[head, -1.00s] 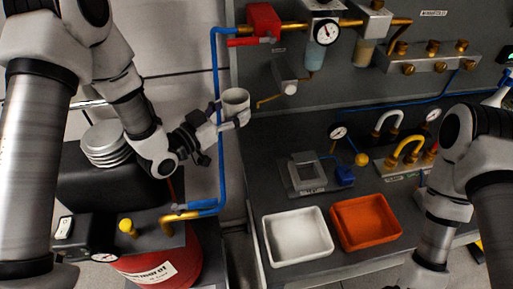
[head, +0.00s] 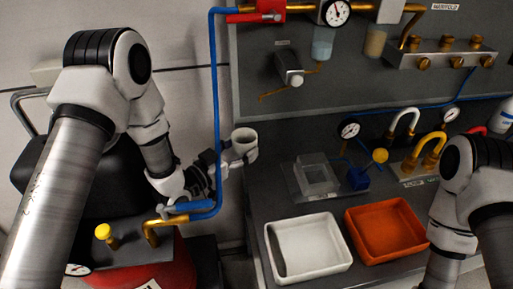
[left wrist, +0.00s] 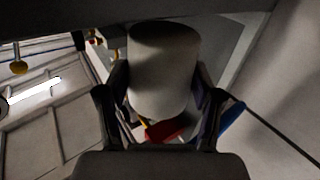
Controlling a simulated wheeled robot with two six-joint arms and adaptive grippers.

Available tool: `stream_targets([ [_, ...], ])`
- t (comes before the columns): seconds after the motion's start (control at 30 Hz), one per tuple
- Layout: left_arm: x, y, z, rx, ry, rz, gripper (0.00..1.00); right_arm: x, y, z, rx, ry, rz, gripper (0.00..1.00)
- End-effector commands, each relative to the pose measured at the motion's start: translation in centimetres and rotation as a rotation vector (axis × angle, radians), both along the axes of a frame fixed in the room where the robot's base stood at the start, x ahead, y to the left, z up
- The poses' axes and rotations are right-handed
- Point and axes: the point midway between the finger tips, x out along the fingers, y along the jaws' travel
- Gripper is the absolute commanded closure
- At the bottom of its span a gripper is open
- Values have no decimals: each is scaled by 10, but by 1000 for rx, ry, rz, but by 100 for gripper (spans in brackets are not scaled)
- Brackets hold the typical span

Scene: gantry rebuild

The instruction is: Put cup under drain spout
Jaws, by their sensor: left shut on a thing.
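A white-grey cup (head: 243,139) is held upright, its open mouth showing, in my left gripper (head: 238,156). In the left wrist view the cup (left wrist: 163,65) fills the space between the fingers of the left gripper (left wrist: 160,92). A thin brass drain spout (head: 272,94) comes off a grey valve (head: 290,70) on the dark panel. In the head picture the cup is below and slightly left of the spout tip, apart from it. Its depth relative to the tip is hard to tell. My right arm shows at the right edge; its gripper is out of frame.
A blue pipe (head: 214,80) runs vertically just left of the cup. A white tray (head: 308,270) and an orange tray (head: 388,258) sit on the bench, with a clear square container (head: 316,175) behind. A red drum (head: 165,272) stands at lower left.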

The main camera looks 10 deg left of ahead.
Motion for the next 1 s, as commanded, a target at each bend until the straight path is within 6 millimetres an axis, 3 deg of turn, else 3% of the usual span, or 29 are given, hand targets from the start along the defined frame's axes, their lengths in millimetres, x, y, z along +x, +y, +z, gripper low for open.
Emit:
stream_targets([
  [0.37,51,-33,1,0,-1,-1,64,0,0,-2,0,0,0,60],
  [0.43,49,-31,-14,-1,3,2,64,0,0,-11,0,0,0,60],
  [0.8,49,-31,-16,-1,3,2,64,0,0,-13,0,0,-1,60],
  [0.83,49,-31,-14,-1,3,2,24,0,0,-12,0,0,-1,60],
  [0.87,49,-31,-14,-1,3,2,13,0,0,-11,0,0,0,60],
  [1.0,49,-31,-14,-1,3,2,9,0,0,-11,0,0,0,60],
])
